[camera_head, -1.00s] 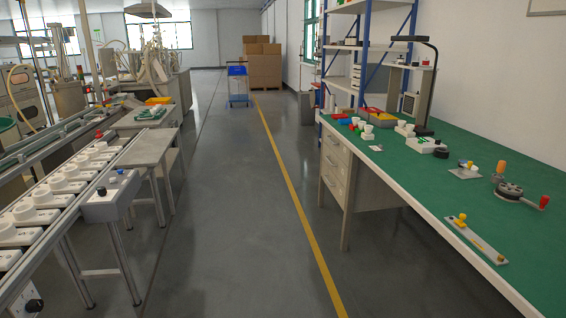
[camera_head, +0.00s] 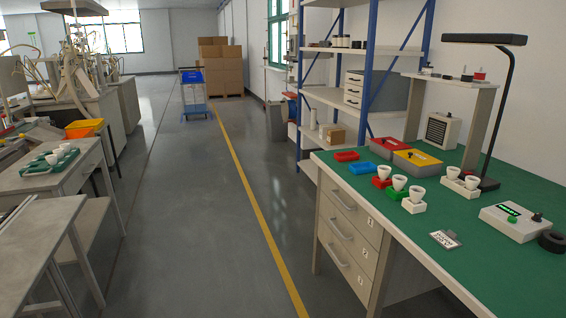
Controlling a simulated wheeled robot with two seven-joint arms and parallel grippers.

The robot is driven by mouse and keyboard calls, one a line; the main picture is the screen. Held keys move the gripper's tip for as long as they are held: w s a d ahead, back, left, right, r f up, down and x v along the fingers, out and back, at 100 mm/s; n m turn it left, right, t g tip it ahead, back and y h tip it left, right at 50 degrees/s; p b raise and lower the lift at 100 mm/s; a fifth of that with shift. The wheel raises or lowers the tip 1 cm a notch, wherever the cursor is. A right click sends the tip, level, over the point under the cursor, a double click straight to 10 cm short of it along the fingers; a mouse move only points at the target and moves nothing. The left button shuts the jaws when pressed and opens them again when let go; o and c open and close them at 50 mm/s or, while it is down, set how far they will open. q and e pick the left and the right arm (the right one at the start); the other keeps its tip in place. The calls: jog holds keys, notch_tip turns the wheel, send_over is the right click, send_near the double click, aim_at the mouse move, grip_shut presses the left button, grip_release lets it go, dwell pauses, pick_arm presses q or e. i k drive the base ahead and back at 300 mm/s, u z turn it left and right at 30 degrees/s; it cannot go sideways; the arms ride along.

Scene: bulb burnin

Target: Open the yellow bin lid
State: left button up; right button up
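A grey bin with a yellow lid (camera_head: 417,158) stands on the green-topped workbench (camera_head: 375,209) at the right. The lid appears closed, with a small dark red part on top. A similar bin with a red lid (camera_head: 388,145) stands just behind it to the left. Neither of my grippers is in view.
White bulb-shaped pieces in red, green and white holders (camera_head: 414,197) stand in front of the bins. A black desk lamp (camera_head: 497,110) rises to the right. Drawers (camera_head: 345,240) front the bench. The grey aisle floor (camera_head: 190,230) is clear; a blue cart (camera_head: 193,95) stands far off.

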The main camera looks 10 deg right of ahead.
aim_at(416, 157)
jog(key=u, duration=0.1)
jog(key=i, duration=0.5)
jog(key=u, duration=0.05)
